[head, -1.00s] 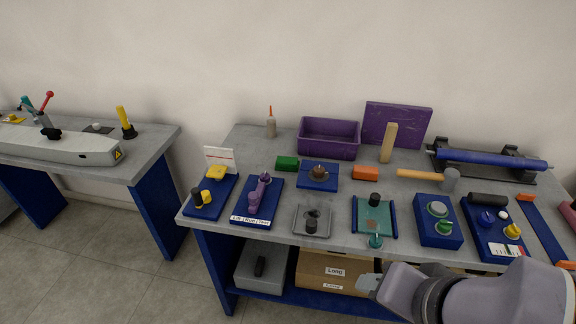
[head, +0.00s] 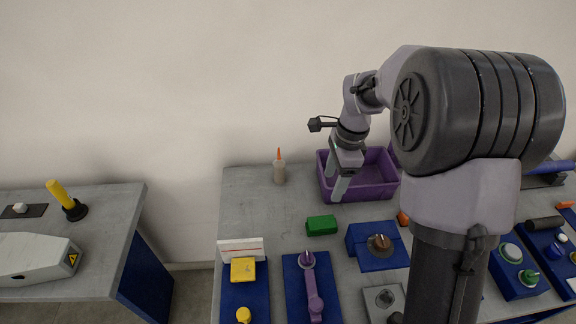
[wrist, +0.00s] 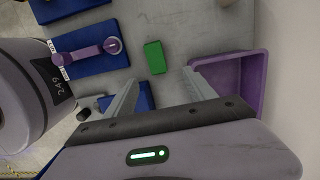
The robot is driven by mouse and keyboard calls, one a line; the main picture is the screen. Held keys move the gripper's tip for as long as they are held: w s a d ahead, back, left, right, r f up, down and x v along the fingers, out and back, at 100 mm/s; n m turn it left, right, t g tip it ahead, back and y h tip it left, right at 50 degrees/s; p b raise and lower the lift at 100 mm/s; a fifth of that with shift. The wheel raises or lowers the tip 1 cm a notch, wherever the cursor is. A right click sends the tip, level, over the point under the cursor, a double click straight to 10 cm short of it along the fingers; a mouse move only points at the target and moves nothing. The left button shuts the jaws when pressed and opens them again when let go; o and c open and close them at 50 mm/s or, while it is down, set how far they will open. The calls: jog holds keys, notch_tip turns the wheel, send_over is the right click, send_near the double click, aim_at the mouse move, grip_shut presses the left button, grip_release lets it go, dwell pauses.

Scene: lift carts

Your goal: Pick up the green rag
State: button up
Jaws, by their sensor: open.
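The green rag (head: 321,225) is a small block-like green piece lying flat on the grey table, left of the blue box with a brown knob. It also shows in the wrist view (wrist: 155,57), above the jaws and between their lines. My gripper (head: 345,190) points down in front of the purple bin, above and to the right of the rag in the head view. In the wrist view my gripper (wrist: 155,88) has its two fingers apart with nothing between them. The rag is apart from the fingers.
The purple bin (head: 372,192) stands right beside my gripper. A glue bottle (head: 279,172) stands at the back. The blue box (head: 374,258) with the brown knob and a blue board with a purple lever (head: 312,290) flank the rag. My arm hides the table's right part.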

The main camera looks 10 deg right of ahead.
notch_tip(320, 180, down, 4)
jog(key=s+b, duration=0.1)
jog(key=b, duration=0.4)
send_over(323, 222)
jog(key=d, duration=0.1)
notch_tip(323, 222, down, 8)
jog(key=shift+r, duration=0.1)
jog(key=shift+a+f+b, duration=0.2)
jog(key=shift+f+b, duration=0.15)
jog(key=shift+f, duration=0.55)
jog(key=shift+a+f+b, duration=0.2)
jog(key=shift+f+b, duration=0.2)
jog(key=shift+f, duration=0.45)
jog(key=shift+a+f+b, duration=0.2)
jog(key=shift+f+b, duration=0.15)
jog(key=shift+f, duration=0.55)
jog(key=shift+f, duration=0.25)
grip_shut()
notch_tip(323, 222, up, 11)
jog(key=p, duration=0.4)
jog(key=shift+f, duration=0.2)
